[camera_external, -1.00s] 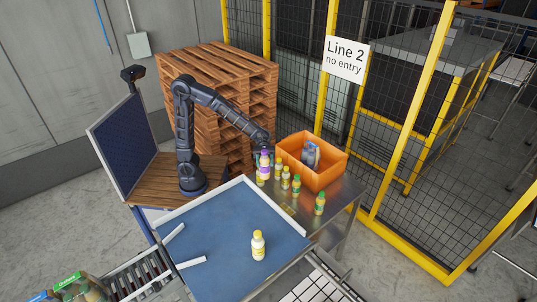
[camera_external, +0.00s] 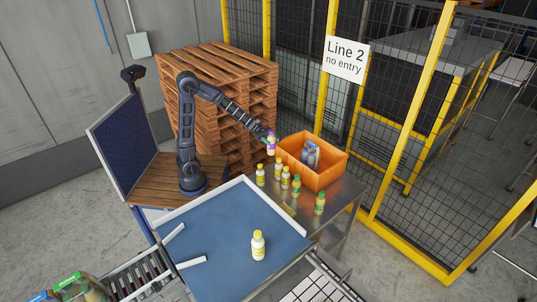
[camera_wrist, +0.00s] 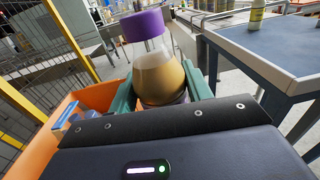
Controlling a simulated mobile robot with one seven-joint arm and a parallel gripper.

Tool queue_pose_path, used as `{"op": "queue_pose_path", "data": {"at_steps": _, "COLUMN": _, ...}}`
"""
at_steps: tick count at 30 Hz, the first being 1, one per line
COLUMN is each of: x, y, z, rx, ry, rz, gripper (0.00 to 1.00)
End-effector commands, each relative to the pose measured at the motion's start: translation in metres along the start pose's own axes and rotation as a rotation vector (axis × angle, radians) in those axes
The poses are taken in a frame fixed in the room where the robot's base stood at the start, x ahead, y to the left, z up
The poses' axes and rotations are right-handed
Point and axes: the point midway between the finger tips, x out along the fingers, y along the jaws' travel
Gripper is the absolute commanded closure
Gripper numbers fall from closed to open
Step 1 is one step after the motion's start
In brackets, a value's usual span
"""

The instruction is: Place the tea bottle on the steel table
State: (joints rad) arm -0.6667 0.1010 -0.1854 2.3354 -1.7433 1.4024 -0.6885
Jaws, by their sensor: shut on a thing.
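The tea bottle (camera_external: 271,148) has a purple cap and hangs upright from my gripper (camera_external: 268,139), above the back left part of the steel table (camera_external: 341,193). In the wrist view the tea bottle (camera_wrist: 158,76) shows brown liquid under its purple cap. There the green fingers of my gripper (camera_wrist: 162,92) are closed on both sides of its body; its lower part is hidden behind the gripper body. In the external view the held bottle is just left of the orange crate and above the standing bottles.
A blue-topped table (camera_external: 215,230) with one yellow-capped bottle (camera_external: 258,245) is in front. Stacked pallets (camera_external: 215,70) and a yellow-framed fence stand behind.

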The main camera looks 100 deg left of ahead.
Motion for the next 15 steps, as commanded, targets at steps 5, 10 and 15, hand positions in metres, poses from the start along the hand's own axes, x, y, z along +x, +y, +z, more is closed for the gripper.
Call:
{"op": "queue_pose_path", "data": {"at_steps": 5, "x": -0.023, "y": 0.010, "z": -0.006, "rx": -0.001, "ry": 0.000, "rz": 0.051, "gripper": 0.86}}
{"op": "queue_pose_path", "data": {"at_steps": 10, "x": -0.029, "y": 0.013, "z": -0.018, "rx": -0.002, "ry": 0.000, "rz": 0.065, "gripper": 0.86}}
{"op": "queue_pose_path", "data": {"at_steps": 15, "x": -0.029, "y": 0.013, "z": -0.049, "rx": -0.007, "ry": 0.000, "rz": 0.065, "gripper": 0.86}}
